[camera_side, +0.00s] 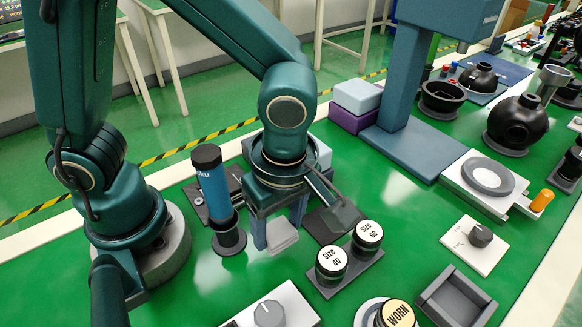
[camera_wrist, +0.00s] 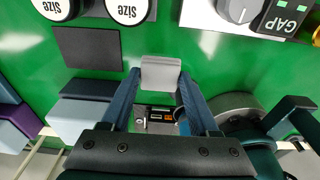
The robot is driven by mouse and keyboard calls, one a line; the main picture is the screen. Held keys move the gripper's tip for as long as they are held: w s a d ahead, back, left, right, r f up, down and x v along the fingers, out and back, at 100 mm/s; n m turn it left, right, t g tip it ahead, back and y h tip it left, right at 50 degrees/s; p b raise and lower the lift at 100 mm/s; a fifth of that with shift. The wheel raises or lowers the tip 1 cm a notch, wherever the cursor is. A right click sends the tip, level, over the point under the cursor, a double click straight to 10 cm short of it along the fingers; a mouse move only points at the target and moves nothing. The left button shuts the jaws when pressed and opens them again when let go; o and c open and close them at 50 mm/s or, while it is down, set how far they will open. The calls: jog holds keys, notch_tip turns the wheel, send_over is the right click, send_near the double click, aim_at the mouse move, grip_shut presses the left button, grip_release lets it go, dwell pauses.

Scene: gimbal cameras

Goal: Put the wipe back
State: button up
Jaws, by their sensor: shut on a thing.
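The wipe, a pale grey folded piece (camera_side: 283,238), is between the fingertips of my gripper (camera_side: 279,225) in the side view. In the wrist view the wipe (camera_wrist: 160,74) spans the gap between the two blue fingers, and my gripper (camera_wrist: 159,88) is shut on it. The fingers point down, low over the green bench. I cannot tell whether the wipe touches the bench. A dark flat pad (camera_wrist: 88,48) lies to the left of the wipe in the wrist view. It also shows right of the gripper in the side view (camera_side: 322,226), partly hidden.
Two round pieces marked "Size" (camera_side: 332,261) stand on a dark base close to the right. A blue bottle with a black cap (camera_side: 214,185) stands close on the left. A white knob box (camera_side: 275,308) is in front.

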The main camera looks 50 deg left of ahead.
aim_at(281, 235)
jog(key=shift+d+f, duration=0.1)
jog(key=shift+f, duration=1.95)
jog(key=shift+f, duration=0.15)
jog(key=o, duration=1.2)
jog(key=r, duration=0.4)
jog(key=d+r, duration=0.1)
jog(key=r, duration=0.7)
jog(key=shift+d+r, duration=0.15)
jog(key=shift+d, duration=0.1)
